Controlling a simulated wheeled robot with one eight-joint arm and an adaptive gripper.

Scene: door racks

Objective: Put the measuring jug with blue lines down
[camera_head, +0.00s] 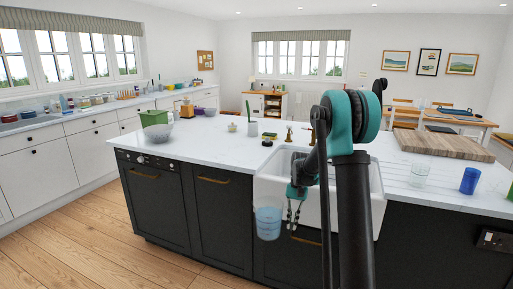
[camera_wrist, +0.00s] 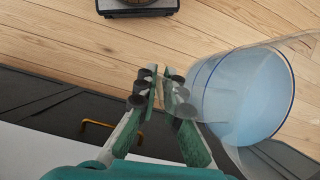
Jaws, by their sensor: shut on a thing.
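The measuring jug (camera_head: 268,220) is clear, with pale blue inside. It hangs in front of the white sink and dark cabinets, beside my gripper (camera_head: 296,192).
The white island worktop (camera_head: 215,137) has clear room left of the sink (camera_head: 266,188). A green box (camera_head: 154,117) and glass bowl (camera_head: 158,132) stand at its left end. A wooden board (camera_head: 445,144), clear glass (camera_head: 419,174) and blue cup (camera_head: 470,181) are at right.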

